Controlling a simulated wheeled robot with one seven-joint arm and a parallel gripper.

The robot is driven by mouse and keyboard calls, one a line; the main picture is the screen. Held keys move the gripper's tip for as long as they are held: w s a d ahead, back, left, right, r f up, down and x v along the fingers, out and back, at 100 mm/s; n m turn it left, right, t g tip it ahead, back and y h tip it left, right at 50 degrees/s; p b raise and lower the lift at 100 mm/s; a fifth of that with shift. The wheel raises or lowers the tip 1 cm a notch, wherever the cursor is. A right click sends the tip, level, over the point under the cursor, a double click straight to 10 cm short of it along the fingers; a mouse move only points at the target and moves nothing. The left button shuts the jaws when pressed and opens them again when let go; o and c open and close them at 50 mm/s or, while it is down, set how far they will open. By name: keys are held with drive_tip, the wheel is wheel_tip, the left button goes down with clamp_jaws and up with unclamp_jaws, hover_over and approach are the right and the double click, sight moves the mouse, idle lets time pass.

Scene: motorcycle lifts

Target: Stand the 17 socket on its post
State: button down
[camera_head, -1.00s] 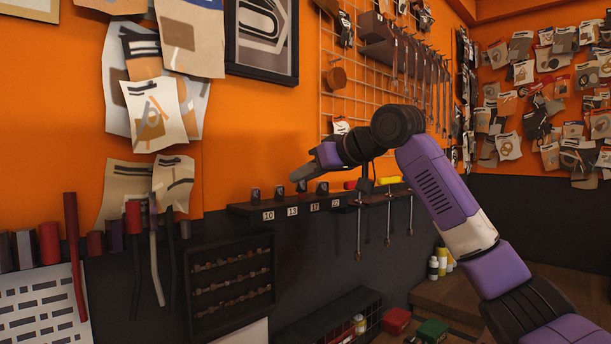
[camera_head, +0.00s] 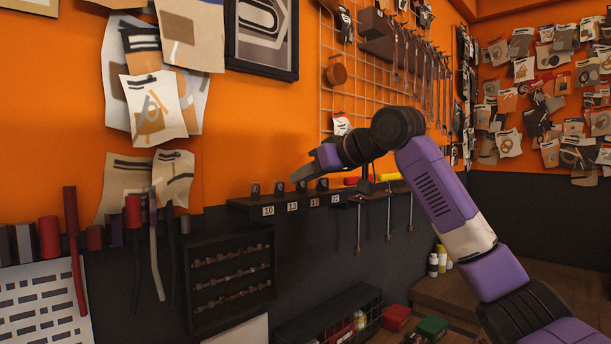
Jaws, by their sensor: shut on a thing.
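The 17 socket (camera_head: 301,187) is a small dark cylinder, upright above the 17 label (camera_head: 314,201) on the dark wall shelf (camera_head: 240,203). My gripper (camera_head: 298,177) reaches in from the right and is shut on it from above. The socket stands in line with its neighbours at about their height. Its post is hidden, and I cannot tell whether the socket's foot touches the shelf.
Similar dark sockets stand on the same shelf, above the 10 (camera_head: 255,190), 13 (camera_head: 279,188) and 22 (camera_head: 322,184) labels. Yellow (camera_head: 390,177) and red (camera_head: 351,181) items lie farther right. A wire grid (camera_head: 345,95) with hanging tools is behind my arm.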

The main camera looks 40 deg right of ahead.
drive_tip(key=shift+f, duration=0.25)
drive_tip(key=c, duration=1.1)
unclamp_jaws()
drive_tip(key=shift+s, duration=0.1)
drive_tip(key=shift+b+v, duration=1)
drive_tip(key=shift+v, duration=2.8)
